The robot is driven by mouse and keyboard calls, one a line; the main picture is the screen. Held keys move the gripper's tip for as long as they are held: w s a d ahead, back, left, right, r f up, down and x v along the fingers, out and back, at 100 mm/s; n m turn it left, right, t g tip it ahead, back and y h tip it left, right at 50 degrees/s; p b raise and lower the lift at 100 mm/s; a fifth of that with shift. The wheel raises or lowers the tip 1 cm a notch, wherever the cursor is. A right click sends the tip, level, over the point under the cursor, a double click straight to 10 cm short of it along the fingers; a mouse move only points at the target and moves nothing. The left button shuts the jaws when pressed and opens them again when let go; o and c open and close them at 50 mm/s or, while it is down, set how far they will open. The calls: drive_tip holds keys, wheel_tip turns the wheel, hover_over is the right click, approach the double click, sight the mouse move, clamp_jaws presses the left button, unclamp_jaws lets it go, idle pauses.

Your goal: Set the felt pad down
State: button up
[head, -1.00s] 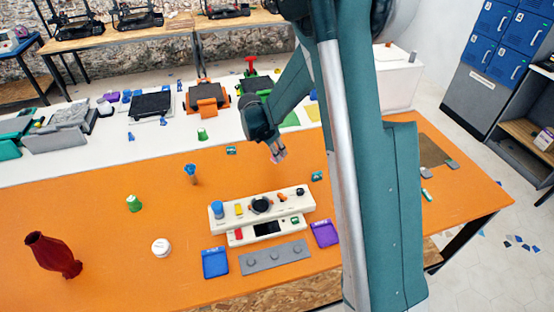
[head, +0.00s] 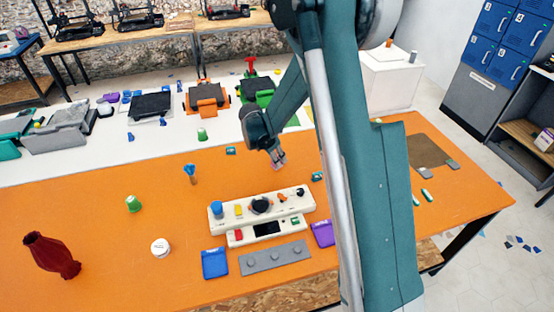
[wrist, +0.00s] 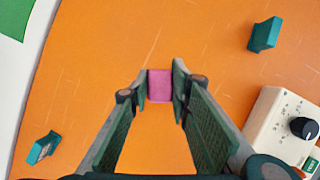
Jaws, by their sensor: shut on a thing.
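The felt pad (wrist: 160,86) is a small pink square piece. It sits between the fingertips in the wrist view, with the orange table top behind it. My gripper (wrist: 160,84) is shut on it from both sides. In the head view my gripper (head: 278,163) points down over the orange table (head: 110,200), behind the cream control panel (head: 283,201). The pad shows there only as a small pink patch at the fingertips. I cannot tell how far it is above the table.
Teal blocks stand on both sides of my gripper, one at right (wrist: 265,34) and one at left (wrist: 43,148). The cream panel's dial (wrist: 303,127) is at lower right. A blue tray (head: 215,263), white jar (head: 160,247) and red vase (head: 50,255) stand nearer the front.

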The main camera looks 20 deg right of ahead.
drive_tip(key=shift+f, duration=0.15)
drive_tip(key=o, duration=0.9)
drive_tip(key=p+v, duration=0.1)
drive_tip(key=v, duration=1.1)
drive_tip(key=shift+r+p, duration=0.2)
drive_tip(key=shift+p, duration=0.15)
